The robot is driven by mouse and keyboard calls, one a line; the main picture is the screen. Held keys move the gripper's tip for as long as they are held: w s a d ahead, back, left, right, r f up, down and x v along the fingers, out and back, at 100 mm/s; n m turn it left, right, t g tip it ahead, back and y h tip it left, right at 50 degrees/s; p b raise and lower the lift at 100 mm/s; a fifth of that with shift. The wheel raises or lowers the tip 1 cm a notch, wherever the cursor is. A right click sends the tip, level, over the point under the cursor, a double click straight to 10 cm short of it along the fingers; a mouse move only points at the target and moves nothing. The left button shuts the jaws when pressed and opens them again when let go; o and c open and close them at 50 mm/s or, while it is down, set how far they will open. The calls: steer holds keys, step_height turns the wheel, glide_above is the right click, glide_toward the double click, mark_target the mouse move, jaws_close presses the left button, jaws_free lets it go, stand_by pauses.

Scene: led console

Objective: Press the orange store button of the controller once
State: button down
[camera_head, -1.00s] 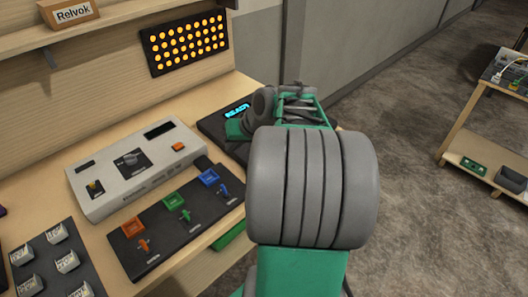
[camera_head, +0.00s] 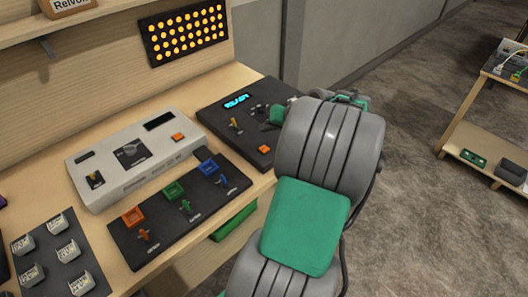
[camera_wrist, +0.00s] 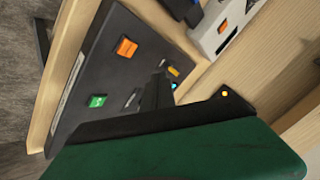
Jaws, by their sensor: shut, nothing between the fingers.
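The dark console with a lit READY display (camera_head: 237,100) lies at the right end of the desk. Its orange button (camera_head: 264,149) is uncovered in the head view, near the front edge. In the wrist view the orange button (camera_wrist: 126,47) shows beside a green button (camera_wrist: 97,101), which my arm hides in the head view. A white box (camera_head: 135,160) to its left also has an orange button (camera_head: 178,137). I cannot read which unit is labelled controller. My gripper (camera_head: 260,107) is shut and empty, over the dark console, apart from the orange button. Its dark fingers (camera_wrist: 157,85) point across the panel.
The dark console has a yellow lever (camera_head: 236,124). A dark switch panel (camera_head: 150,248) with orange, green and blue switches lies in front of the white box. A lit LED board (camera_head: 185,34) is on the wall. A wooden side table (camera_head: 470,110) stands right, across open floor.

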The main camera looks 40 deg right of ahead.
mark_target(266, 150)
step_height(266, 150, down, 6)
steer(key=b, duration=0.3)
steer(key=shift+b, duration=0.3)
stand_by(1.5)
steer(key=shift+f, duration=0.4)
steer(key=shift+f+b, duration=0.5)
steer(key=shift+b, duration=0.05)
stand_by(0.4)
steer(key=shift+r, duration=0.15)
steer(key=shift+r+p, duration=0.65)
steer(key=shift+r, duration=0.1)
step_height(266, 150, up, 5)
steer(key=p, duration=0.4)
steer(key=shift+r, duration=0.1)
